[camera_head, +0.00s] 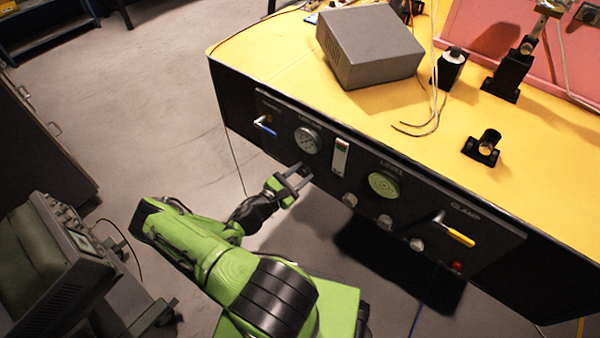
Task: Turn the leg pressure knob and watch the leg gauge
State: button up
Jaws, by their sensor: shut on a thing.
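My gripper (304,174) reaches the lower left of the black control panel (460,222) on the bench front. Its two fingers are shut on a knob in line with the panel's row of small knobs; that knob is mostly hidden by the fingers. The other knobs in the row, left (350,200), middle (384,222) and right (417,245), stand free.
The panel also has a green round level dial (384,184), a white vertical indicator (340,156), a blue-tipped lever (265,126), a yellow-handled clamp lever (458,236) and a red button (456,266). A grey box (368,45) stands on the yellow bench top (270,55).

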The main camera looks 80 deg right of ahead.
jog(key=shift+m, duration=0.8)
jog(key=o, duration=1.1)
jog(key=shift+c, duration=0.2)
jog(key=p+v, duration=0.2)
jog(key=v, duration=1.3)
jog(key=shift+a+p, duration=0.3)
jog(key=shift+a, duration=0.1)
jog(key=shift+w, duration=0.15)
